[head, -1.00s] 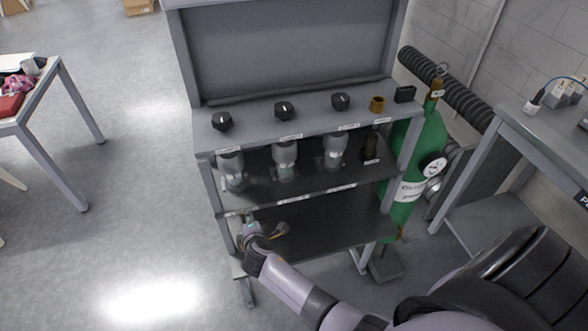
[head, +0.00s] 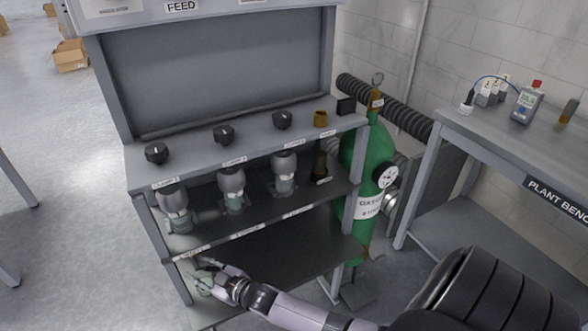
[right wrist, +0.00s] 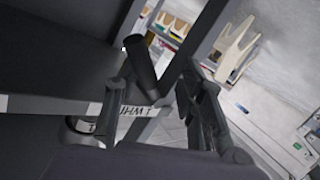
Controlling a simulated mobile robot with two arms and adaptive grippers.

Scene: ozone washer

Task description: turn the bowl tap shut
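My right gripper (head: 200,276) is at the lower left front of the grey rack (head: 245,180), by the front edge of the lower shelf. Its fingers look spread, and in the right wrist view (right wrist: 163,88) there is a gap between them. I cannot tell if the dark stub in that view is a fingertip or a handle. A pale greenish shape shows at the gripper in the head view, too small to make out. I cannot clearly pick out the bowl tap. Several grey-topped bowl units, one of them at the middle (head: 232,190), hang above the middle shelf. My left gripper is not in view.
A green oxygen cylinder (head: 374,150) with a gauge is right of the rack. The plant bench (head: 510,150) stands further right.

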